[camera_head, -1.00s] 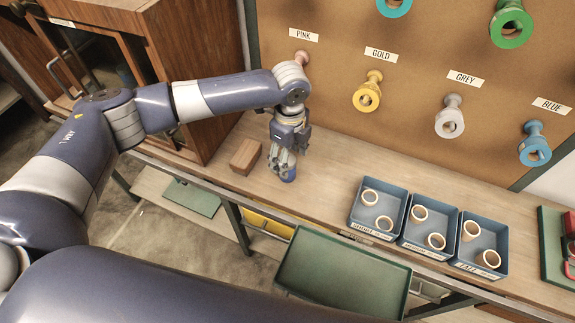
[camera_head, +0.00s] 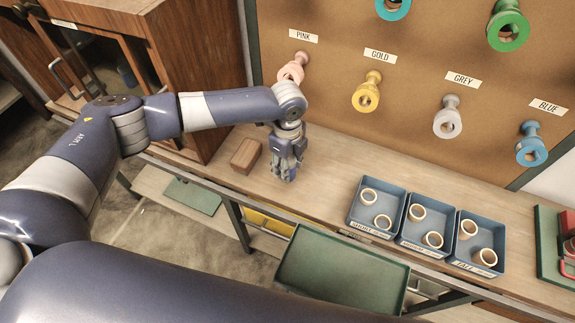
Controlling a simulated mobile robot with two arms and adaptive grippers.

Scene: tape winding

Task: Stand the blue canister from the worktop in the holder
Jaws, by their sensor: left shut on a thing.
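My left gripper (camera_head: 285,165) points down over the worktop (camera_head: 331,165), just right of a small wooden block. It is shut on the blue canister (camera_head: 288,178), of which only a little blue shows at the fingertips; the fingers hide the rest. I cannot tell whether the canister touches the worktop. The wooden block (camera_head: 246,155) stands close to the gripper, apart from it; I cannot tell whether it is the holder. My right gripper is not in view.
A wooden cabinet (camera_head: 205,75) stands left of the gripper. Labelled pegs with coloured rings line the board (camera_head: 335,85) behind. Blue trays (camera_head: 351,220) with cream rings stand to the right, and a green tray (camera_head: 340,275) sits lower in front. The worktop between gripper and trays is clear.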

